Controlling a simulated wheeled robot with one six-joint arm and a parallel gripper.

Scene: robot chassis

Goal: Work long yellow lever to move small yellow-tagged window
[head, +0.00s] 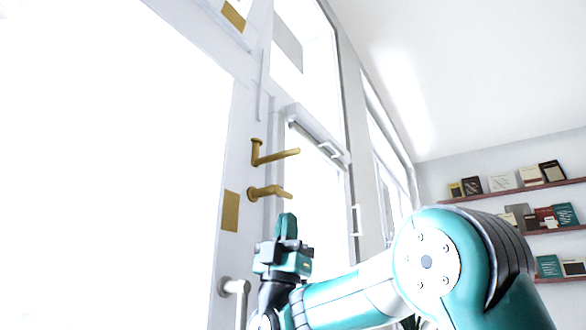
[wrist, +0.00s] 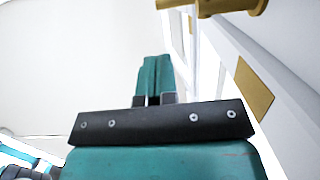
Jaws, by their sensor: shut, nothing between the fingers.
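Two yellow levers stick out to the right from the white window frame in the head view. The upper lever (head: 278,156) looks longer; the lower lever (head: 268,192) is shorter. A yellow tag (head: 234,16) marks the small window at the top, cut by the picture edge. My gripper (head: 286,226) points up with its fingers together and empty, just below the lower lever in the picture. In the wrist view my closed fingers (wrist: 154,70) show apart from a yellow lever part (wrist: 225,6) at the top edge; which lever it is I cannot tell.
Another yellow tag (head: 231,211) is on the large pane's frame, left of the lower lever. A white handle (head: 235,288) hangs lower on the frame. More white-framed windows (head: 385,165) run to the right. Bookshelves (head: 520,190) are on the far right wall.

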